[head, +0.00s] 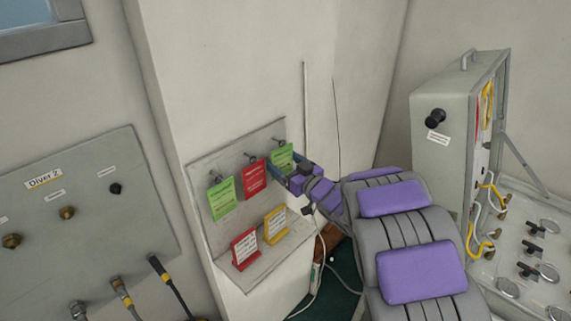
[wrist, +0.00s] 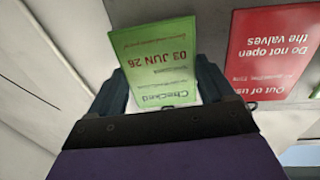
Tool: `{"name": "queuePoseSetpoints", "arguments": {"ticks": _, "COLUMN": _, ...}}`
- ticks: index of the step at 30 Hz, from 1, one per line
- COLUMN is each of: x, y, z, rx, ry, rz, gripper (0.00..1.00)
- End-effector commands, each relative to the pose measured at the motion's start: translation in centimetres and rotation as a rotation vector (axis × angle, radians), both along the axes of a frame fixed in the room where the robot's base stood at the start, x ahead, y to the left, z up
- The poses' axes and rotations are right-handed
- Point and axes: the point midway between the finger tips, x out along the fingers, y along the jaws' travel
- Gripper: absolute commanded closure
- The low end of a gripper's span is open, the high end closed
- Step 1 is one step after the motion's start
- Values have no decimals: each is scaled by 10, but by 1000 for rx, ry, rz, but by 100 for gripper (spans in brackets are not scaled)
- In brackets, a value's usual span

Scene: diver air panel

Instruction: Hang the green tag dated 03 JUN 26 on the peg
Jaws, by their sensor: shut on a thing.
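The green tag (wrist: 152,62) dated 03 JUN 26 is between my gripper's fingers in the wrist view, its print upside down. In the head view this green tag (head: 281,157) is at the right end of the grey tag board, just below the right peg (head: 280,143). I cannot tell whether its hole is around the peg. My gripper (head: 292,171) is shut on the tag's lower part; its fingers (wrist: 155,88) flank the tag in the wrist view.
Another green tag (head: 221,199) and a red tag (head: 255,179), also seen in the wrist view (wrist: 277,55), hang on the left and middle pegs. Red (head: 245,249) and yellow (head: 274,225) signs stand on the ledge below. A Diver 2 panel (head: 90,225) is left, an open case (head: 450,140) right.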

Motion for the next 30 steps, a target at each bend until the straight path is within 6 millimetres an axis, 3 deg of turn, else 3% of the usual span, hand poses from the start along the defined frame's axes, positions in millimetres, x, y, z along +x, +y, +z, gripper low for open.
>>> {"name": "queuePoseSetpoints", "arguments": {"ticks": 3, "x": 0, "y": 0, "z": 0, "rx": 0, "ry": 0, "rz": 0, "gripper": 47}}
{"name": "queuePoseSetpoints", "arguments": {"ticks": 4, "x": 0, "y": 0, "z": 0, "rx": 0, "ry": 0, "rz": 0, "gripper": 15}}
{"name": "queuePoseSetpoints", "arguments": {"ticks": 9, "x": 0, "y": 0, "z": 0, "rx": 0, "ry": 0, "rz": 0, "gripper": 0}}
{"name": "queuePoseSetpoints", "arguments": {"ticks": 20, "x": -4, "y": -4, "z": -1, "rx": -1, "ry": 2, "rz": -1, "gripper": 0}}
{"name": "queuePoseSetpoints", "arguments": {"ticks": 30, "x": -36, "y": -36, "z": -1, "rx": -2, "ry": 4, "rz": -4, "gripper": 0}}
